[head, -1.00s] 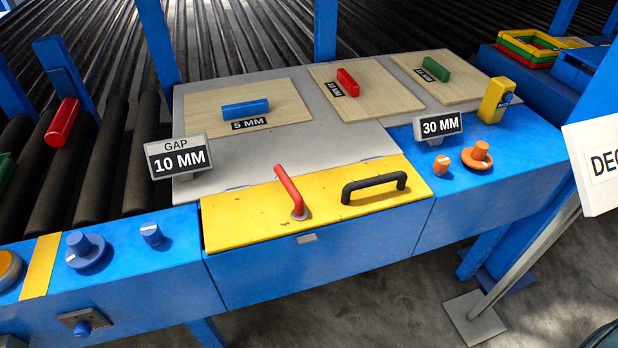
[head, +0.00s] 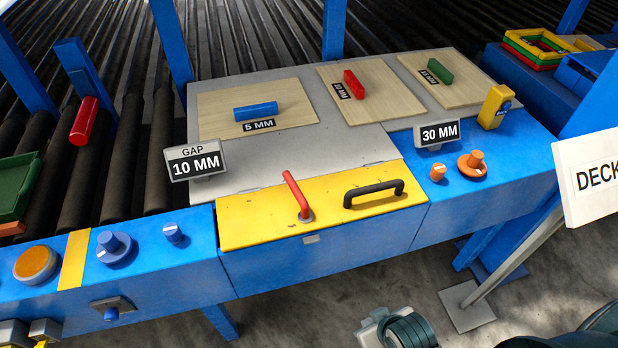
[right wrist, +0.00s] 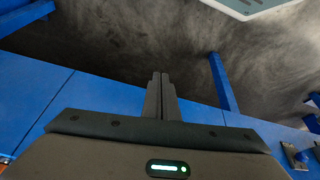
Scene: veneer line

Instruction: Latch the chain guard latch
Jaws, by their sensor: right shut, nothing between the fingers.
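The chain guard is a yellow cover (head: 260,214) on the front of the blue line frame, lying flat and closed as far as I can see. A red lever, the likely latch (head: 297,195), stands tilted up from a round pivot on the cover. A black handle (head: 374,193) is fixed to its right. My right gripper (head: 398,330) shows partly at the bottom edge, well below and in front of the cover. In the right wrist view its fingers (right wrist: 160,82) are together and empty. My left gripper is not visible.
Blue knobs (head: 113,245) and an orange button (head: 35,264) are left of the cover. Orange knobs (head: 472,163) and a yellow box (head: 495,106) are to the right. Gap signs (head: 195,163) stand behind. The floor in front looks open, with a post foot (head: 467,305) at right.

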